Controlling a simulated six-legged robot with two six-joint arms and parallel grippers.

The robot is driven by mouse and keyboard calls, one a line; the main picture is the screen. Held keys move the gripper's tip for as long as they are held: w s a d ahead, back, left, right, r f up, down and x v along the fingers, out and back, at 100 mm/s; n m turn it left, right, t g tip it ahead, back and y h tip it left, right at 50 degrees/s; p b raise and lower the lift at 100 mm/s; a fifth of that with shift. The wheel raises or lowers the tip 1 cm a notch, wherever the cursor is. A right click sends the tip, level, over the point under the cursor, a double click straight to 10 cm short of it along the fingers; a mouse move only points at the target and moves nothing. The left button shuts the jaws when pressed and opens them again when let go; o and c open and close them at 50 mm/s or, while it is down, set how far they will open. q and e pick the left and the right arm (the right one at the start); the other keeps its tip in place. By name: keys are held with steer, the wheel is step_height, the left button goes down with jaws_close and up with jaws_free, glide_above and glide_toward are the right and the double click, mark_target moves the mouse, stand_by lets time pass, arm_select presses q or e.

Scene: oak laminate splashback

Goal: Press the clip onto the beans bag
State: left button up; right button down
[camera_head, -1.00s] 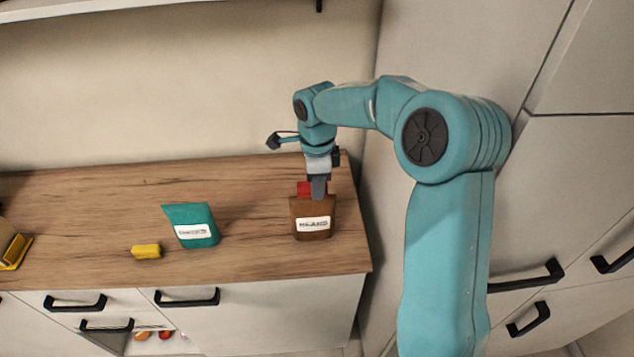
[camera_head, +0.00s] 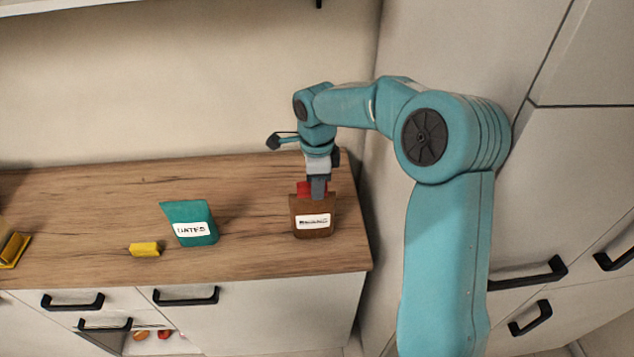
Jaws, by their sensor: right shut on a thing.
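The beans bag (camera_head: 313,232) is brown with a white label and stands upright near the right end of the wooden counter. A red clip (camera_head: 304,188) is at the bag's top edge. My right gripper (camera_head: 318,190) is above the bag, pointing down, and is shut on the red clip. The gripper's fingers hide part of the clip and the bag's top, so I cannot tell how far the clip sits over the edge. My left gripper is not in view.
A teal bag (camera_head: 190,224) with a white label stands left of the beans bag. A yellow clip (camera_head: 144,249) lies beside it. Another yellow object (camera_head: 14,250) is at the far left. The counter (camera_head: 90,210) is clear between them. A tall cabinet (camera_head: 575,180) is at the right.

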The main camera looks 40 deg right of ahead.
steer(key=shift+f+b, duration=0.35)
steer(key=shift+f, duration=0.05)
stand_by(0.5)
steer(key=shift+c, duration=1.7)
jaws_free()
steer(key=shift+r, duration=0.1)
steer(key=shift+r+p, duration=2.6)
steer(key=shift+r, duration=0.85)
jaws_close()
